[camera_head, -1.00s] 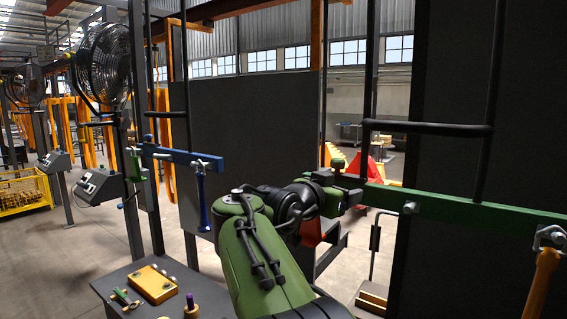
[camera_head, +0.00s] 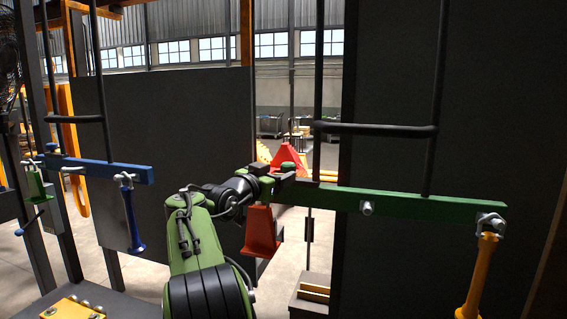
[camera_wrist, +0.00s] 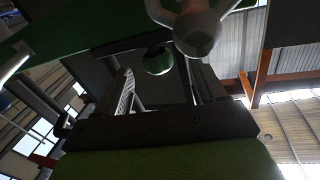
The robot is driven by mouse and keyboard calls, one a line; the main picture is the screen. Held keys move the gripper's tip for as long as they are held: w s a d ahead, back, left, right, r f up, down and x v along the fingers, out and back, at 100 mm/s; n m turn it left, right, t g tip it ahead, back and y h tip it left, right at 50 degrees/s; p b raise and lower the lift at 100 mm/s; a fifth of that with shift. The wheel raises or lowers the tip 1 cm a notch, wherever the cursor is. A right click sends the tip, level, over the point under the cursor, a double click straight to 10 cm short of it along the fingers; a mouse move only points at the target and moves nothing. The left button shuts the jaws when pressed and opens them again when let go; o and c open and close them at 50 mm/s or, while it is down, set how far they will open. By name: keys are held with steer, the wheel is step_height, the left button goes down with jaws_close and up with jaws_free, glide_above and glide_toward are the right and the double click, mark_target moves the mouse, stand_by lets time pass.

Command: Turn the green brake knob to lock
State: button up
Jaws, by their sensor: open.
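The green bar (camera_head: 420,203) runs across the right half of the head view, with a silver bolt (camera_head: 367,208) on its front. A small round green knob (camera_head: 288,167) shows near its left end, close to my gripper (camera_head: 276,178). In the wrist view the round green knob (camera_wrist: 158,61) appears ahead, between the lines of my fingers. My gripper (camera_wrist: 160,88) is open there, its two fingers apart with a gap between them. I cannot tell whether either finger touches the knob. The head view partly hides the fingertips. No lock marking is readable.
A yellow handle (camera_head: 482,275) hangs from the bar's right end. A blue bar (camera_head: 95,168) with a hanging blue handle (camera_head: 131,218) is at left. A red part (camera_head: 262,230) shows below my gripper. Dark panels (camera_head: 165,160) stand behind.

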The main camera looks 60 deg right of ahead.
mark_target(285, 170)
steer(key=d, duration=0.1)
steer(key=d+p, duration=0.1)
steer(key=d, duration=0.1)
steer(key=s+d, duration=0.1)
steer(key=shift+d+r+p, duration=0.25)
steer(key=shift+p, duration=0.05)
steer(key=shift+w+d, duration=0.1)
steer(key=shift+d, duration=0.05)
steer(key=shift+w+f, duration=0.1)
steer(key=c, duration=1)
steer(key=shift+c, duration=0.2)
